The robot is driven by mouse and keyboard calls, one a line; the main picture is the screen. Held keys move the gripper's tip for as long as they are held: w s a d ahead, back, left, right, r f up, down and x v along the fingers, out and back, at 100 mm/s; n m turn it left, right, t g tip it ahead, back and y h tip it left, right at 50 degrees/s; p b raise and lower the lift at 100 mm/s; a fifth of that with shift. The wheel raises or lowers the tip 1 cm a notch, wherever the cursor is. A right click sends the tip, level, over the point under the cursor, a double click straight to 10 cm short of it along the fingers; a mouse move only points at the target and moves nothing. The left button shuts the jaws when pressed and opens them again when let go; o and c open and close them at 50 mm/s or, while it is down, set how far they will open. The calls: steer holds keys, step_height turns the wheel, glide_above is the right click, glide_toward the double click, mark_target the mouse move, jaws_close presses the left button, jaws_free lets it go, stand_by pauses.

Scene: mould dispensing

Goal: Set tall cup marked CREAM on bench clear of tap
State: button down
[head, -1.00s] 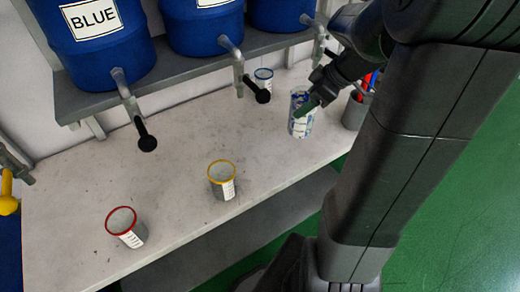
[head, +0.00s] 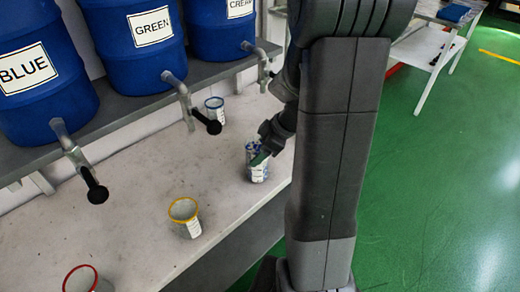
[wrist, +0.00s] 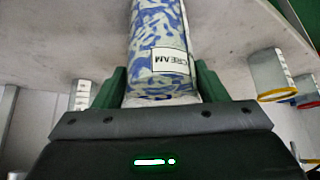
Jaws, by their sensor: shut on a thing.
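The tall cup marked CREAM (head: 258,173) has a blue and white mottled pattern. In the wrist view the cup (wrist: 158,40) stands between the green fingers, with its CREAM label facing the camera. My gripper (wrist: 160,88) is shut on it; in the head view my gripper (head: 262,158) partly covers its upper part. The cup is near the bench's (head: 140,245) front edge; I cannot tell whether its base touches. The CREAM drum's tap (head: 262,62) is behind it, partly hidden by my arm. The cup appears forward of that tap.
A blue-rimmed cup (head: 215,112) stands behind and left, near the GREEN drum's tap (head: 190,105). A yellow-rimmed cup (head: 186,222) and a red-rimmed cup (head: 85,281) stand further left. Bench between the blue-rimmed and yellow-rimmed cups is clear. A white table (head: 430,45) stands far right.

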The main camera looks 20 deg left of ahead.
steer(key=shift+f+b, duration=0.1)
steer(key=shift+b, duration=0.2)
steer(key=shift+c, duration=1.3)
jaws_free()
steer(key=v, duration=1.2)
steer(key=shift+p, duration=0.4)
